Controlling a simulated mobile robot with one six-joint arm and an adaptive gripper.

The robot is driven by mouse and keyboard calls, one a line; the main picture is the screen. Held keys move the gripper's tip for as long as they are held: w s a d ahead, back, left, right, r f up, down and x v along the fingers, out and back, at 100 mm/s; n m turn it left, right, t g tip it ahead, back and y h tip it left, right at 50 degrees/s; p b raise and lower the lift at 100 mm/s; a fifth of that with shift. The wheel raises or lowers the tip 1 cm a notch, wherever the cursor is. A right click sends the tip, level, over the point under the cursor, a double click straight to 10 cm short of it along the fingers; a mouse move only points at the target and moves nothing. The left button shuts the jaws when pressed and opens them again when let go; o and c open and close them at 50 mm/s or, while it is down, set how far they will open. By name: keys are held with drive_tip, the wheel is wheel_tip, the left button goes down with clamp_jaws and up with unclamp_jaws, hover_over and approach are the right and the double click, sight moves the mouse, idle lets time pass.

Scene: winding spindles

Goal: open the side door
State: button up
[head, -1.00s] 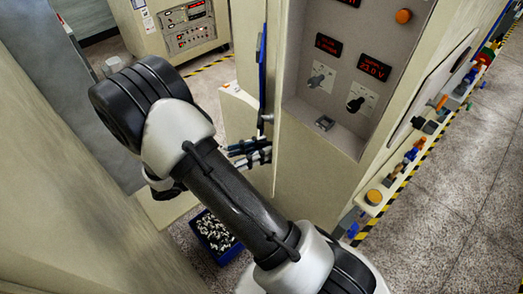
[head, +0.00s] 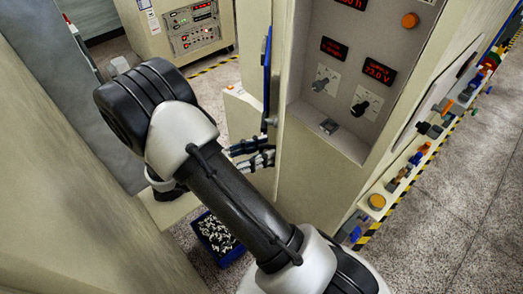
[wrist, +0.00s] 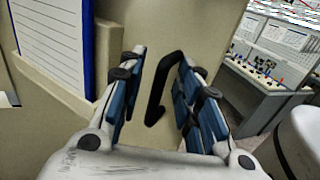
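The side door is a beige panel (wrist: 205,25) with a black bar handle (wrist: 160,88) in the wrist view. My gripper (wrist: 160,62) is open, with its blue-padded fingers on either side of the handle. The handle shows between the fingers with gaps to both, nearer the right one. I cannot tell how deep it sits between the pads. In the head view my gripper (head: 252,155) shows partly past my arm, beside the cabinet edge; the handle is hidden there.
A control cabinet (head: 300,160) with red displays stands close right of my arm. A beige wall (head: 60,170) is close on the left. A blue bin (head: 222,250) sits on the floor below my arm. A blue-edged sheet (wrist: 50,35) is left of the handle.

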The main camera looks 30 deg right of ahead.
drive_tip(key=w+a, duration=0.1)
drive_tip(key=a, duration=0.6)
drive_tip(key=shift+w, duration=0.15)
drive_tip(key=shift+a, duration=0.1)
